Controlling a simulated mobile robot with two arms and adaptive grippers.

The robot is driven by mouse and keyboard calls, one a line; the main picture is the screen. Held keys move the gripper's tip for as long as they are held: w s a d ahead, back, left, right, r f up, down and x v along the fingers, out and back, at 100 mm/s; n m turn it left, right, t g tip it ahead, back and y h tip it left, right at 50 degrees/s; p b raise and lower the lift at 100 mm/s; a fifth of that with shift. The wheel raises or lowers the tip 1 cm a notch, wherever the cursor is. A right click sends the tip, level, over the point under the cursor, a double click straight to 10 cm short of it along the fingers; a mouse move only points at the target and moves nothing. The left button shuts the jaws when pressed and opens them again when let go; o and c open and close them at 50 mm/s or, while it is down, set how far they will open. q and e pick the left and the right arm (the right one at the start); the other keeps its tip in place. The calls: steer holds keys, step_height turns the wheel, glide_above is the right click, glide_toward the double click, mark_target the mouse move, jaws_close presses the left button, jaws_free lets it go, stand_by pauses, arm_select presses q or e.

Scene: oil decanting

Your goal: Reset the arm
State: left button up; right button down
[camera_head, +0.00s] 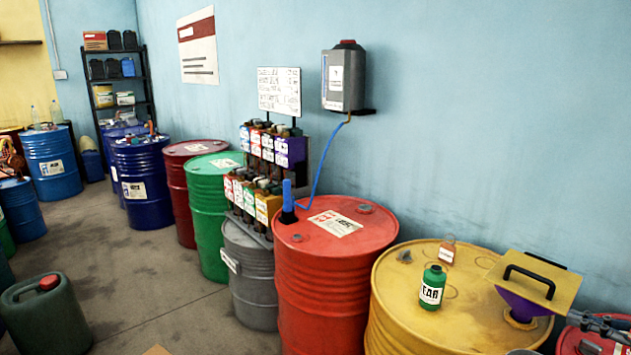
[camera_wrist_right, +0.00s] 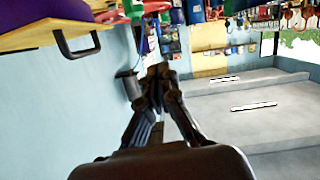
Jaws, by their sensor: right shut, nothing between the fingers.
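My right gripper (camera_head: 582,320) comes in at the right edge of the head view, beside the purple funnel (camera_head: 520,306) with its yellow lid (camera_head: 560,285) and black handle. In the right wrist view the right gripper's fingers (camera_wrist_right: 160,72) meet at their tips, shut and empty. The yellow lid (camera_wrist_right: 40,36) shows there at upper left, apart from the fingers. A green labelled bottle (camera_head: 432,288) stands upright on the yellow drum (camera_head: 400,318). My left gripper is in neither view.
A red drum (camera_head: 330,290) stands left of the yellow drum, with a blue hose (camera_head: 322,165) from a grey wall canister (camera_head: 344,80). Open floor (camera_head: 150,270) lies at left.

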steer(key=a+f+m+t+h, duration=0.2)
steer(key=a+f+m+h, duration=0.35)
steer(key=a+f, duration=1.2)
steer(key=s+a+f+g+h, duration=0.1)
steer(key=s+a+f+g, duration=0.15)
steer(key=s+a, duration=0.45)
steer(key=s+a+f+m+g+h, duration=0.15)
steer(key=s+g, duration=0.25)
steer(key=s, duration=0.8)
steer(key=s+a+f+g+h, duration=0.1)
steer(key=s+a+g, duration=0.4)
steer(key=s, duration=0.4)
step_height(320, 180, down, 27)
steer(key=s, duration=0.2)
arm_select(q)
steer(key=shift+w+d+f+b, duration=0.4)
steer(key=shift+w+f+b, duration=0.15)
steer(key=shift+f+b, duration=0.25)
arm_select(e)
steer(key=s+d+f+g, duration=0.1)
steer(key=s+d+f, duration=0.1)
steer(key=s+f, duration=1.4)
steer(key=shift+s+d+f+n, duration=0.15)
steer(key=shift+s+f+n, duration=0.05)
steer(key=shift+f+n, duration=0.15)
